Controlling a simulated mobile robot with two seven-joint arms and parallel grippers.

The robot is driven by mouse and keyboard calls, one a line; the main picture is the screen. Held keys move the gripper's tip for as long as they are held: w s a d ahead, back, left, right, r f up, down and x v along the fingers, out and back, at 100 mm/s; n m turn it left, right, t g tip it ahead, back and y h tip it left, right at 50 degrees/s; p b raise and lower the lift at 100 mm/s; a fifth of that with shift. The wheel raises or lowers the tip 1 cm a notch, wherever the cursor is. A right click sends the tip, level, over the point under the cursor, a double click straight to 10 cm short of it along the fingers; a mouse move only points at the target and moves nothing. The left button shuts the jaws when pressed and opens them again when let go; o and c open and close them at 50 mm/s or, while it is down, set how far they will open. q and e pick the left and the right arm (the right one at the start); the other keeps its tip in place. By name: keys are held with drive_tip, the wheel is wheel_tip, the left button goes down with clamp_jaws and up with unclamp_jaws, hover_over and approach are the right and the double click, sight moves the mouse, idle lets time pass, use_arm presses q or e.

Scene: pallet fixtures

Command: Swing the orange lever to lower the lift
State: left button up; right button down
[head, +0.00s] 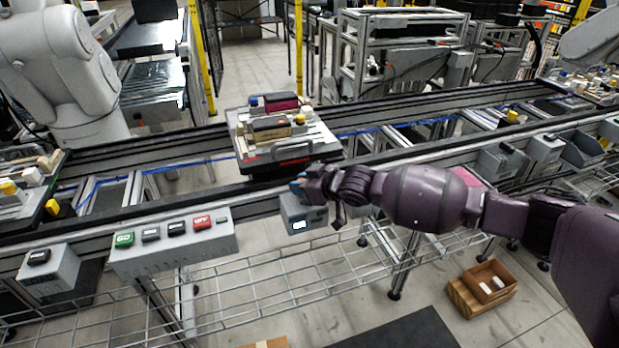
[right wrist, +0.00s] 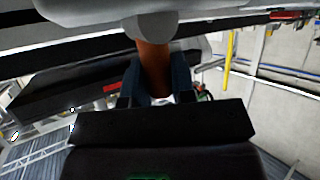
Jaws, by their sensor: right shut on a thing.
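My right gripper (head: 303,185) is at the near edge of the conveyor, just below the pallet. The right wrist view shows its two dark fingers (right wrist: 154,85) shut on the orange lever (right wrist: 154,60), one on each side. The lever hangs from a round grey mount (right wrist: 152,26). In the head view my gripper hides the lever. A pallet (head: 325,140) with several small parts sits on the conveyor just behind the gripper. The lift itself cannot be told apart from the conveyor. My left gripper is not in view.
The conveyor rail (head: 430,150) runs across the scene. A grey box with GO and OFF buttons (head: 180,258) is fixed left of my gripper. A small grey box (head: 303,214) sits just below it. A wire shelf (head: 270,285) runs underneath; wooden boxes (head: 463,300) stand on the floor.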

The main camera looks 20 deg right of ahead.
drive_tip(key=shift+a+r+n+h+p, duration=0.35)
drive_tip(key=shift+a+n+h+p, duration=0.2)
drive_tip(key=shift+p, duration=0.4)
drive_tip(key=a+f+n+h+p, duration=0.1)
drive_tip(key=h+p, duration=0.1)
drive_tip(key=p, duration=0.1)
drive_tip(key=shift+g, duration=0.4)
use_arm(q)
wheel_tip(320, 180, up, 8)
drive_tip(key=p, duration=0.1)
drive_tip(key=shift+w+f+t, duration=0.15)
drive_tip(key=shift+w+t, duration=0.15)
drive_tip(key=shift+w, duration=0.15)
use_arm(e)
drive_tip(key=shift+a+f+n+h, duration=0.2)
drive_tip(key=shift+f+n+h, duration=0.2)
drive_tip(key=shift+h, duration=0.25)
drive_tip(key=c, duration=1.9)
unclamp_jaws()
drive_tip(key=shift+s, duration=0.1)
drive_tip(key=shift+o, duration=0.2)
drive_tip(key=o, duration=0.8)
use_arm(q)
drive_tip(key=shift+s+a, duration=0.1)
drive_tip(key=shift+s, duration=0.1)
use_arm(e)
drive_tip(key=shift+o, duration=0.6)
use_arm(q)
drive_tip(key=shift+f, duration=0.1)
